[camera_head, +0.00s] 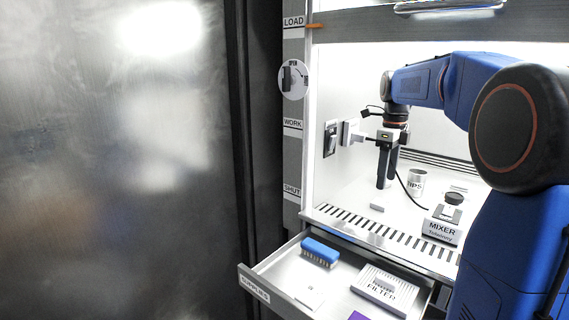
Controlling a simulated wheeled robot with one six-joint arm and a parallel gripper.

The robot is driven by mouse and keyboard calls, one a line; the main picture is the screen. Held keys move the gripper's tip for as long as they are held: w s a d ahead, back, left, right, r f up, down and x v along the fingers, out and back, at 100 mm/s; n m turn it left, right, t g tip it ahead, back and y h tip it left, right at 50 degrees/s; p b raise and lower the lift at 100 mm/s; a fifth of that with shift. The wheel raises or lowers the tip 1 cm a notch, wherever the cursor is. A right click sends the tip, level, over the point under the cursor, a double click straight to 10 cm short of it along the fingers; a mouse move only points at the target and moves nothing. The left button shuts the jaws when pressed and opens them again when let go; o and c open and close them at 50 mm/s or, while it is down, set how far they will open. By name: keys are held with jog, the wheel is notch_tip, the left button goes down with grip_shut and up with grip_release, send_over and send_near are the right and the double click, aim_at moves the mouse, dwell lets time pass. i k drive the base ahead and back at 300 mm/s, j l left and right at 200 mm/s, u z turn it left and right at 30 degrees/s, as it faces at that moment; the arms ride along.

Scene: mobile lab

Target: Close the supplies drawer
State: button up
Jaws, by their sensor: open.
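The supplies drawer (264,270) is pulled out below the hood's work surface, at the bottom of the head view. Its front carries a label reading SUPPLIES (254,288). In it lie a blue brush (320,250), a white box marked FILTER (384,290), a small white card (309,297) and a purple item (358,316) cut off by the frame edge. My gripper (384,186) is open and empty, fingers pointing down, inside the hood above the work surface. It is above and behind the drawer and apart from it. The drawer's right part is cut off or behind my arm.
On the hood floor stand a mixer (443,226) and a cup marked BPS (416,182), right of my gripper. A plug with a cable is on the left hood wall (351,131). The raised sash (430,22) is above. A large metal panel (110,160) fills the left.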

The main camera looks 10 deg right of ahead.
aim_at(276, 281)
jog(key=k, duration=1)
